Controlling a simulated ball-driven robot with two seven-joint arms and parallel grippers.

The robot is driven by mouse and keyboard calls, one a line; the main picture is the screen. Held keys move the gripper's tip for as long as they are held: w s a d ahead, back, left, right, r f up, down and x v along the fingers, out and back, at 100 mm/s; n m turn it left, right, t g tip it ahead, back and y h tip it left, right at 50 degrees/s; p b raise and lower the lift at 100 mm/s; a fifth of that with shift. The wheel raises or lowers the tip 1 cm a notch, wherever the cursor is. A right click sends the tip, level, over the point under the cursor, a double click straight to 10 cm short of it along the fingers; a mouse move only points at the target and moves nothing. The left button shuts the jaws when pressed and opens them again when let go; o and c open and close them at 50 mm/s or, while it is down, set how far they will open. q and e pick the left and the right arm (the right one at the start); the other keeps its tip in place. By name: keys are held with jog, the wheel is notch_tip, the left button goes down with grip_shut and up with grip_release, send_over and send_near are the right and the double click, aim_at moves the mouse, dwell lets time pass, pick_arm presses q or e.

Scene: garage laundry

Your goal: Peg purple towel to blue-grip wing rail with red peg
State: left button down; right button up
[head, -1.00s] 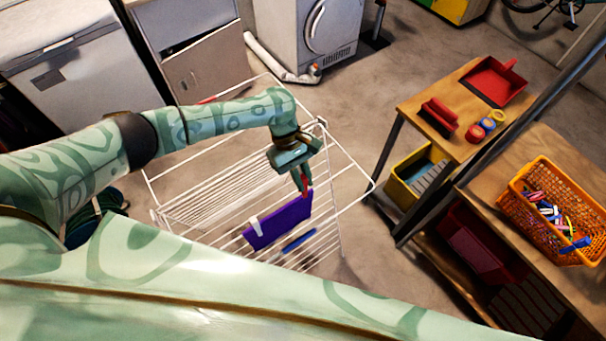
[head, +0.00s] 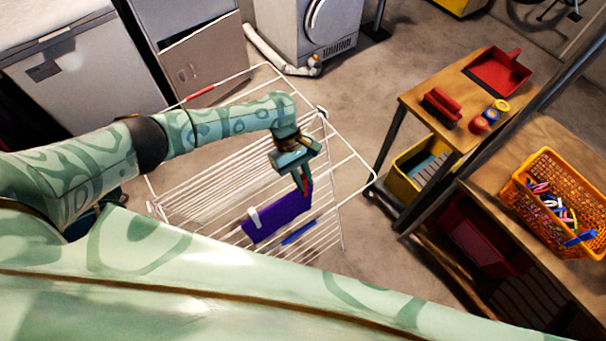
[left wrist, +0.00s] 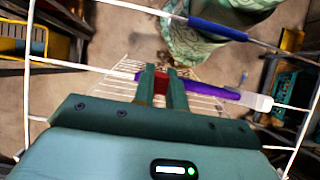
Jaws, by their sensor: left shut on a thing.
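The purple towel (head: 277,217) hangs over a rail of the white drying rack (head: 341,152), near the rail with the blue grip (head: 299,233). A white peg (head: 254,218) sits on the towel's left part. My left gripper (head: 304,184) is shut on the red peg (head: 308,188) at the towel's upper right end. In the left wrist view the red peg (left wrist: 160,84) is between the fingers, over the purple towel (left wrist: 215,90); the white peg (left wrist: 257,101) and blue grip (left wrist: 219,28) also show. Whether the peg's jaws straddle the rail is hidden. My right gripper is out of view.
A red grip (head: 200,92) marks the rack's far rail. An orange basket (head: 520,205) of pegs stands on the right bench. A red brush (head: 441,105) and dustpan (head: 497,72) lie on a side table, a yellow crate (head: 402,183) below it.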

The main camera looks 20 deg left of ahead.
pick_arm(q)
jog(key=shift+f, duration=0.5)
jog(key=c, duration=1.3)
grip_release()
jog(key=shift+a, duration=0.1)
jog(key=shift+c, duration=0.2)
jog(key=shift+r, duration=0.15)
jog(key=p+v, duration=0.3)
jog(key=v, duration=1.3)
